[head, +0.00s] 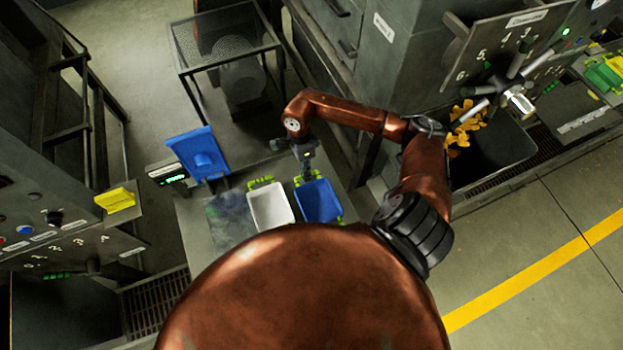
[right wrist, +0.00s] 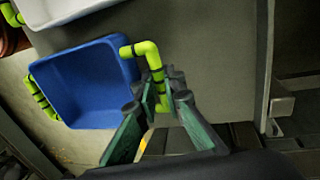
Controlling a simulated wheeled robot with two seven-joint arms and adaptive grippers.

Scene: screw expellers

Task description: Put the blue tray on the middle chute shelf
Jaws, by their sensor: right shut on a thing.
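The blue tray (head: 318,203) with yellow-green handles lies on the grey table beside a white tray. My right gripper (head: 305,174) reaches down to its far end in the head view. In the right wrist view the blue tray (right wrist: 85,85) is empty, and my right gripper (right wrist: 160,95) is shut on its yellow-green handle (right wrist: 148,55). In these views I cannot tell which surface is the middle chute shelf. My left gripper is not in view.
The white tray (head: 270,205) also has yellow-green handles. A blue holder (head: 200,155) and a display with green digits (head: 172,178) stand at the table's left.

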